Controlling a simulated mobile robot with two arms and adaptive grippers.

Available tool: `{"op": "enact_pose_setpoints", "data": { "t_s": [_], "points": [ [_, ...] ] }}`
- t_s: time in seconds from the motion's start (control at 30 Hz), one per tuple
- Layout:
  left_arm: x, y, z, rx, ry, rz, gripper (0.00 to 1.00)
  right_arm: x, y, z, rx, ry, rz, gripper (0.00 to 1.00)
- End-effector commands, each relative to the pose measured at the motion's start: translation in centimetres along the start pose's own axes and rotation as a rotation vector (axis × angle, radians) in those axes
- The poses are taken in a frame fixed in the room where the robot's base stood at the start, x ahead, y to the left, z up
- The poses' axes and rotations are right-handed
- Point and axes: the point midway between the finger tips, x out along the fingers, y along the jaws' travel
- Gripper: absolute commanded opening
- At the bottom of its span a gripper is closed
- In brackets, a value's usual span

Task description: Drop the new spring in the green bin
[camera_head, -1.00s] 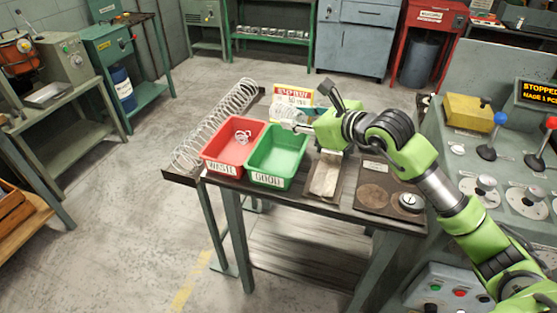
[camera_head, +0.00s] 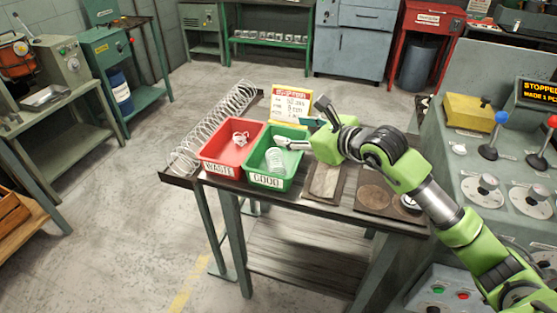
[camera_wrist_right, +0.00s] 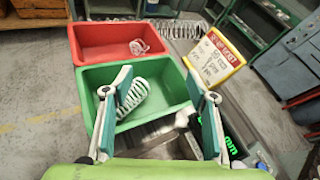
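The new spring, a pale wire coil (camera_head: 276,162), is inside the outline of the green bin (camera_head: 301,161) labelled GOOD. In the right wrist view, the spring (camera_wrist_right: 134,98) shows against the inside of the green bin (camera_wrist_right: 90,80), near one finger. I cannot tell whether it rests on the bin's floor. My right gripper (camera_head: 284,142) is over the bin's right rear side. In the right wrist view, its fingers (camera_wrist_right: 158,82) are spread wide with nothing held between them. My left gripper is not in view.
A red bin (camera_head: 222,154) labelled WASTE stands left of the green bin and holds a small tangled wire piece (camera_head: 241,139). A long coil (camera_head: 215,127) lies along the table's left edge. A yellow-framed ticket sign (camera_head: 292,104) stands behind. A control panel (camera_head: 500,190) is at right.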

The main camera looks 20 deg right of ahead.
Motion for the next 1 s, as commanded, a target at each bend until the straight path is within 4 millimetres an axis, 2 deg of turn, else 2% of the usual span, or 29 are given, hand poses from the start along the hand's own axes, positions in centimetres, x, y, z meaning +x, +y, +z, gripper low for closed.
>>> {"op": "enact_pose_setpoints", "data": {
  "t_s": [0.07, 0.17, 0.27, 0.5, 0.63, 0.8, 1.0],
  "points": [
    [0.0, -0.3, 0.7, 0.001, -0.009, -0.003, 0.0, -0.1, 0.0, 0.0, 0.0, 0.001, 0.0, 0.53],
    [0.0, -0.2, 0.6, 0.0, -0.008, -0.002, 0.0, -0.7, -0.1, -0.1, 0.0, 0.001, -0.001, 0.53],
    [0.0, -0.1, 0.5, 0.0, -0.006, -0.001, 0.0, -2.0, -0.1, -0.1, -0.002, 0.001, -0.001, 0.53],
    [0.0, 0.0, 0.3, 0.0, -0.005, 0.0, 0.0, -7.2, 0.0, -0.2, -0.001, 0.004, -0.001, 0.53],
    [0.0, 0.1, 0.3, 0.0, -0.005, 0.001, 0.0, -9.4, 0.1, -0.2, -0.004, 0.005, 0.001, 0.53],
    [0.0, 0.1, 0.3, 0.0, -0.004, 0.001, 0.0, -11.1, -0.1, -0.1, 0.001, 0.001, -0.001, 0.53],
    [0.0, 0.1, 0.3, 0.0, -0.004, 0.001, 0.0, -11.9, 0.0, -0.1, 0.001, 0.001, 0.001, 0.53]
  ]
}}
